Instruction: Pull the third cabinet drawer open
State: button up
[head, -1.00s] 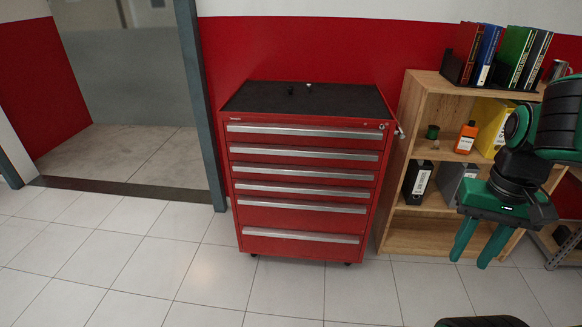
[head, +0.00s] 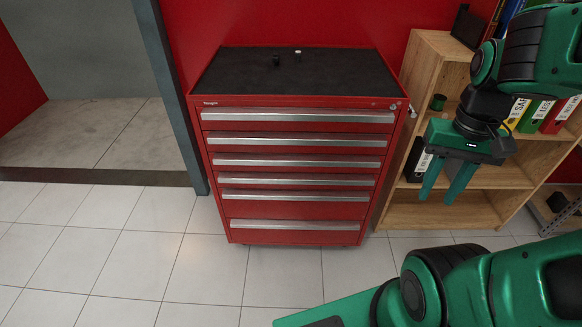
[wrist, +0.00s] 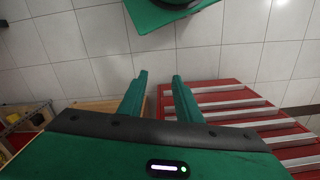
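The red tool cabinet (head: 212,215) stands against the wall, with several drawers, each with a long silver handle strip. All drawers look shut. The third drawer from the top (head: 297,161) is flush with the front; the cabinet front also shows in the wrist view (wrist: 235,101), at the right. My gripper (head: 447,196) hangs to the right of the cabinet, in front of the wooden shelf, fingers pointing down. Its two fingers (wrist: 157,77) are apart with nothing between them. It is open and not touching the cabinet.
A wooden shelf (head: 440,213) with binders stands close to the cabinet's right side. A key (head: 412,111) sticks out at the cabinet's upper right. A door frame (head: 172,95) is at the left. The tiled floor (head: 150,255) before the cabinet is clear.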

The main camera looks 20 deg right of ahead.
jog(key=shift+o, duration=0.4)
jog(key=w+f+n+g+h, duration=0.2)
jog(key=w+f+h, duration=0.2)
jog(key=w+f, duration=0.45)
jog(key=n+t+h, duration=0.8)
jog(key=n+t, duration=0.6)
jog(key=t, duration=0.2)
send_near(296, 165)
jog(key=x, duration=0.7)
jog(key=shift+w+d, duration=0.15)
jog(key=shift+w, duration=0.1)
jog(key=shift+c, duration=0.6)
jog(key=shift+s, duration=0.1)
grip_shut()
